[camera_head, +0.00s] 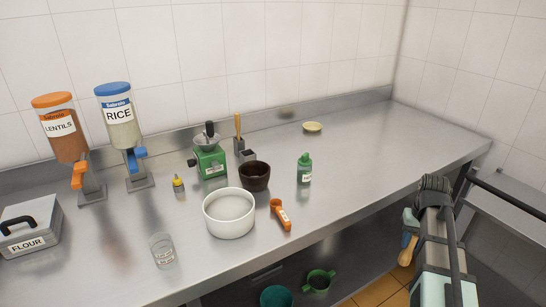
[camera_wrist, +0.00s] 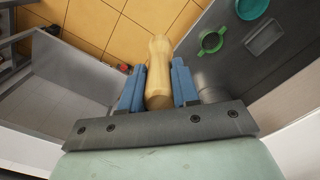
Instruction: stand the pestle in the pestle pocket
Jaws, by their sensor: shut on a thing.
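The pestle (camera_wrist: 159,70) is a pale wooden rod with a rounded, slightly bulging end. My gripper (camera_wrist: 157,84) is shut on it, with the blue fingers on both sides. In the head view the pestle (camera_head: 408,250) hangs below my gripper (camera_head: 409,228) at the right, off the counter's front edge and over the floor. A small grey metal holder (camera_head: 245,156) stands at the back middle of the counter, with a wooden-handled tool (camera_head: 238,127) upright in it. It looks like the pocket block, but its openings are too small to make out.
Around the holder stand a green grinder (camera_head: 210,160), a dark brown bowl (camera_head: 255,176), a white bowl (camera_head: 229,225), a green bottle (camera_head: 304,169) and an orange scoop (camera_head: 282,217).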

